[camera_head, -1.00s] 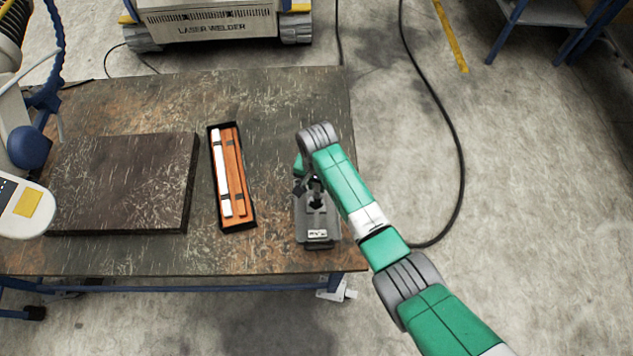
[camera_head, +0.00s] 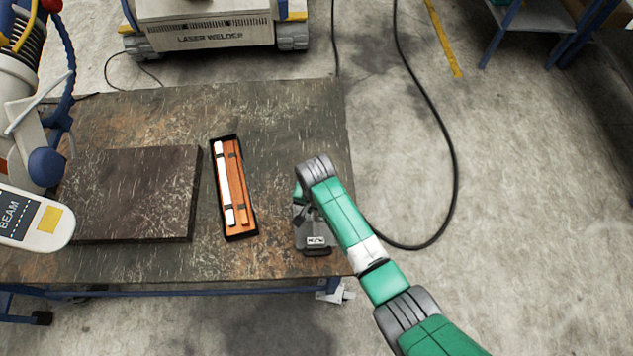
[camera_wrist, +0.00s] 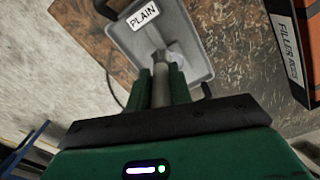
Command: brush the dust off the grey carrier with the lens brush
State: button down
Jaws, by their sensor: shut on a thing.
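The grey carrier (camera_head: 314,250), a shallow tray with a white label, sits near the right front corner of the workbench, partly hidden under my arm. In the wrist view the carrier (camera_wrist: 192,28) fills the top middle, its label reading PLAIN. My gripper (camera_wrist: 161,84) is shut on a grey rod-like thing, which I take to be the lens brush (camera_wrist: 160,66). The far end of the brush points at the carrier's inside; I cannot tell whether it touches. No dust can be made out. In the head view the fingers are hidden by my arm.
A dark slab (camera_head: 130,190) lies further left. A white panel marked BEAM (camera_head: 30,220) hangs at the left edge. A laser welder (camera_head: 205,20) stands behind.

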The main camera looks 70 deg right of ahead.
jog(key=shift+r+p, duration=2.75)
jog(key=shift+r, duration=0.2)
